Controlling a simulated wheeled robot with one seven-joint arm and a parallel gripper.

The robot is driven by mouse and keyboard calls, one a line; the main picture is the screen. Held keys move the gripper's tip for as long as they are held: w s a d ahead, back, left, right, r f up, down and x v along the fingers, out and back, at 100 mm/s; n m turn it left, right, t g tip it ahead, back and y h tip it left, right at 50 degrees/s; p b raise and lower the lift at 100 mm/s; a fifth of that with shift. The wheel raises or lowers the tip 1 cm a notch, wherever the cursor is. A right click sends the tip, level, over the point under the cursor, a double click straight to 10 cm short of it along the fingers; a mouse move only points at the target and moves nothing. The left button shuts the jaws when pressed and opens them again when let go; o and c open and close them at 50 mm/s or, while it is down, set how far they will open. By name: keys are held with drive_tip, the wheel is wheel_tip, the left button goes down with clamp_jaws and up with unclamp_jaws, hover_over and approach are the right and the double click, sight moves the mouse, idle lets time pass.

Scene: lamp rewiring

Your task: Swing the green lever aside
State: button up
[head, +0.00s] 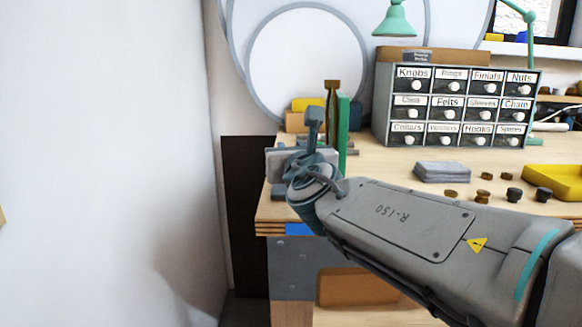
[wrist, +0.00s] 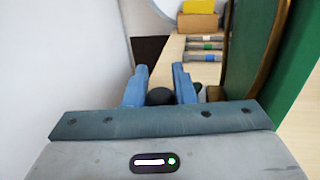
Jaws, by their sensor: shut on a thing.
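A tall, narrow green upright piece (head: 343,132) stands at the bench's left end, beside a brown strip (head: 332,100). In the wrist view, a bright green panel (wrist: 297,75) and a dark green, brass-edged part (wrist: 250,50) rise to the right of my gripper. My gripper (head: 314,115) is at the bench's left end, just left of the green upright. In the wrist view, its two blue fingers (wrist: 160,72) are closed about a dark rounded knob (wrist: 160,96). Whether this knob belongs to the green lever cannot be told. My wrist hides the lower part.
A labelled drawer cabinet (head: 380,105) stands at the back of the wooden bench (head: 390,178). A grey block (head: 441,172), small knobs (head: 484,177) and a yellow tray (head: 555,180) lie to the right. A white wall (head: 110,150) is close on the left. Yellow blocks (wrist: 198,15) lie ahead.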

drive_tip(key=shift+n+y+b, duration=0.4)
drive_tip(key=shift+y+b, duration=0.15)
drive_tip(key=shift+y, duration=0.05)
drive_tip(key=o, duration=1)
drive_tip(key=shift+s+d, duration=0.1)
